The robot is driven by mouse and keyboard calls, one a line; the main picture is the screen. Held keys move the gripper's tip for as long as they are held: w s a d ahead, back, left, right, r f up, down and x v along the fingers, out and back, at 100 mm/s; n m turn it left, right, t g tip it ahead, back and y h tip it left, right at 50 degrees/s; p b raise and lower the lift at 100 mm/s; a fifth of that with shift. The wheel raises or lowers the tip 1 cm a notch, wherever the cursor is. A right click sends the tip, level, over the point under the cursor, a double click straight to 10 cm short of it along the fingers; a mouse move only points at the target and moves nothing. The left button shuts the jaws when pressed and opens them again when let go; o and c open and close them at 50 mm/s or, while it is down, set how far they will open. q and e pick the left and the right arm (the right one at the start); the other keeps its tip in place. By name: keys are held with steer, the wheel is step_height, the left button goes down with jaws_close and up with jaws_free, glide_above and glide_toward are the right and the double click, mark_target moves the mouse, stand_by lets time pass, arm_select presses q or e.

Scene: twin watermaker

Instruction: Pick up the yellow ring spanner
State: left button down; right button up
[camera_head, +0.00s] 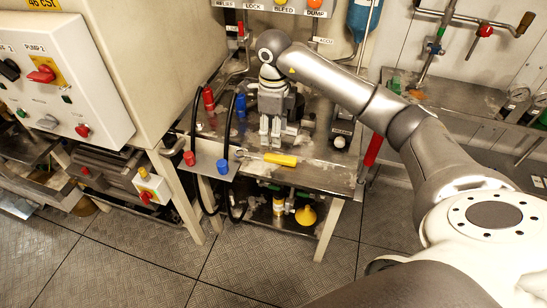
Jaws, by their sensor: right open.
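The yellow ring spanner (280,159) lies near the front edge of the metal workbench (318,174). Its yellow handle shows clearly, and a grey metal end seems to extend to the left. My right gripper (270,141) points down over the bench, just behind and slightly left of the yellow handle. Its fingers are open with nothing visible between them. I cannot tell how high the fingertips are above the bench. My left gripper is not in view.
Red (189,158) and blue (222,166) hose fittings with black hoses stand left of the spanner. A control box (66,75) is at the left. A yellow funnel (306,215) sits on the lower shelf. The floor in front is clear.

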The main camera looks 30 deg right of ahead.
glide_above(273, 156)
step_height(273, 156, down, 4)
steer(key=shift+s+f, duration=0.1)
steer(key=shift+f, duration=0.05)
step_height(273, 156, down, 4)
steer(key=shift+f+p, duration=0.15)
steer(key=shift+p, duration=0.75)
steer(key=shift+d+f, duration=0.1)
steer(key=shift+f, duration=0.4)
steer(key=shift+r, duration=0.1)
jaws_close()
